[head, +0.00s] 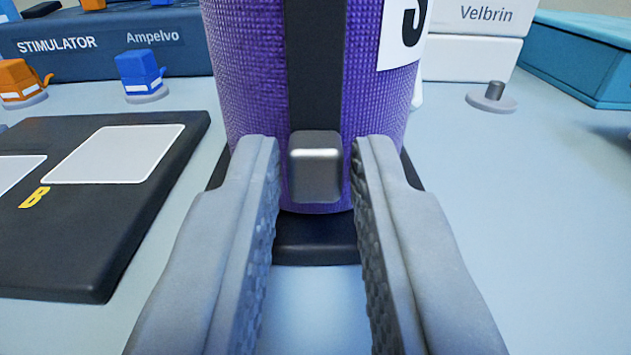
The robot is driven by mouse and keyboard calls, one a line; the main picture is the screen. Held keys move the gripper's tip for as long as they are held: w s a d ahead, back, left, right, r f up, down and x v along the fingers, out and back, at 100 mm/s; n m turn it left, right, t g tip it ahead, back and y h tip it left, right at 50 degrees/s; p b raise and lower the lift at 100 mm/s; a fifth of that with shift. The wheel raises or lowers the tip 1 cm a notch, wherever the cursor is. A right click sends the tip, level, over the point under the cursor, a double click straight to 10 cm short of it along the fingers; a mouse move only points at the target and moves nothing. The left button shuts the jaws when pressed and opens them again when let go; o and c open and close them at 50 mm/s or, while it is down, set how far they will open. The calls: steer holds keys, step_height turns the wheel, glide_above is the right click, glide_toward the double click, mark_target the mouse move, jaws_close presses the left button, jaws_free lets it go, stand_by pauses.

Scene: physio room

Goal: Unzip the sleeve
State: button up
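The purple sleeve (255,75) stands upright straight ahead on a dark base (316,245). A black strip (315,60) runs vertically down its front. A silver metal block, the zip slider (316,168), sits at the strip's lower end near the sleeve's bottom edge. My gripper (315,165) is open, with one fingertip on each side of the slider. A small gap shows between the slider and each finger. The sleeve's top is out of view, and the fingers hide parts of its lower sides.
A black board (95,255) with pale pads and a yellow "B" lies at left. Behind it are orange (22,80) and blue (141,72) connectors and the stimulator box (60,45). White Velbrin boxes (472,58), a grey peg (493,97) and a teal box (580,60) stand at right. The table's right front is clear.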

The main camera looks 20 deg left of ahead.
jaws_close()
step_height(320, 180, up, 9)
steer(key=shift+o, duration=2.4)
jaws_free()
steer(key=shift+s, duration=0.1)
steer(key=v, duration=1.7)
steer(key=shift+s, duration=0.1)
